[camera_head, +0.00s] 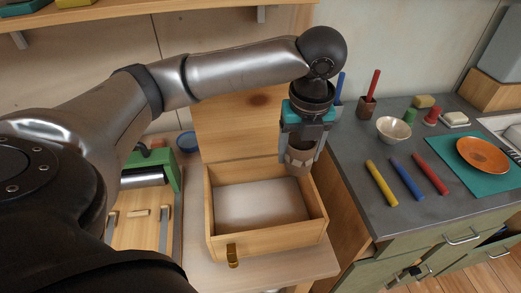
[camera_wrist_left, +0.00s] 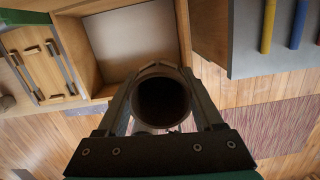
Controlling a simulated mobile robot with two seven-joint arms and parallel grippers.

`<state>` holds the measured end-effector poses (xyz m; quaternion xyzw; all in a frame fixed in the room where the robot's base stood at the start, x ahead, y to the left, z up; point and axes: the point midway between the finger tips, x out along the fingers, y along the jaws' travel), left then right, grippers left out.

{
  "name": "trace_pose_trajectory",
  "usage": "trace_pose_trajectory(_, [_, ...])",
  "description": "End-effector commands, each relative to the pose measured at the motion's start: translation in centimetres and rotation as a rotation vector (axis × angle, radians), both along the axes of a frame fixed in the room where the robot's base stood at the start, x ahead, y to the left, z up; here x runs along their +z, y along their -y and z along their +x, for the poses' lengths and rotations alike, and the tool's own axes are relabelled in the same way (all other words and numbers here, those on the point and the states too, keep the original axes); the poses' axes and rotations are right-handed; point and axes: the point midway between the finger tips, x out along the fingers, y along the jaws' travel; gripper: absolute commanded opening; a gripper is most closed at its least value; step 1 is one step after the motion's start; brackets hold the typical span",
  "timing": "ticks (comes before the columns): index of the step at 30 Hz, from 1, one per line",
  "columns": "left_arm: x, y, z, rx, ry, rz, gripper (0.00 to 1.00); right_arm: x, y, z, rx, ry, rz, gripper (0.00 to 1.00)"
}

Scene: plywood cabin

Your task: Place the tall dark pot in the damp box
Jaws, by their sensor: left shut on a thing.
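The tall dark pot (camera_head: 300,167) is between the fingers of my left gripper (camera_head: 301,150), which is shut on it. In the left wrist view, I look into the round dark mouth of the pot (camera_wrist_left: 161,102), with a finger on each side. The damp box (camera_head: 278,241) is a pale wooden box with its lid raised at the back and a whitish, empty floor. The pot is at the box's back right corner in the head view and hides part of it; its exact height above the rim is unclear. My right gripper is not in view.
A grey counter (camera_head: 349,150) on the right holds yellow, blue and red sticks, a pale bowl (camera_head: 393,129) and an orange plate (camera_head: 482,155) on a teal mat. A green-ended roller device (camera_head: 152,171) stands left of the box. The raised lid (camera_head: 238,127) stands behind the box.

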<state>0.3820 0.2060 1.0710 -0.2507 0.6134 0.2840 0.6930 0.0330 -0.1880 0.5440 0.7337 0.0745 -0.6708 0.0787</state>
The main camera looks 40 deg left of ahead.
Motion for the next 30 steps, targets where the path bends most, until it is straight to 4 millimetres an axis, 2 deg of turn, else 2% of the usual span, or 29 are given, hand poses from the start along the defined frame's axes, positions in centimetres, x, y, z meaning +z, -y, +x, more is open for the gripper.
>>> trace_pose_trajectory(9, [0.2, -2.2, 0.7, -0.481, -0.001, -0.001, 0.04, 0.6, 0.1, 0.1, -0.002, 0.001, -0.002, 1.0])
trace_pose_trajectory(15, [0.3, -3.1, 0.9, -0.663, 0.0, 0.0, 0.04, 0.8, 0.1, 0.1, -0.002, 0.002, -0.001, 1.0])
trace_pose_trajectory(19, [-0.1, -3.3, 0.9, -0.712, -0.002, -0.001, 0.04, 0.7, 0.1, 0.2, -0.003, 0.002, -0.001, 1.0])
trace_pose_trajectory(23, [-2.3, -3.3, 0.8, -0.721, -0.005, -0.001, 0.05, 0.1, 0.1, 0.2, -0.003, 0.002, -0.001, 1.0])
trace_pose_trajectory(30, [-8.9, -3.2, 0.8, -0.72, -0.005, -0.001, 0.04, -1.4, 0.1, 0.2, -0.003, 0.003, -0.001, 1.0])
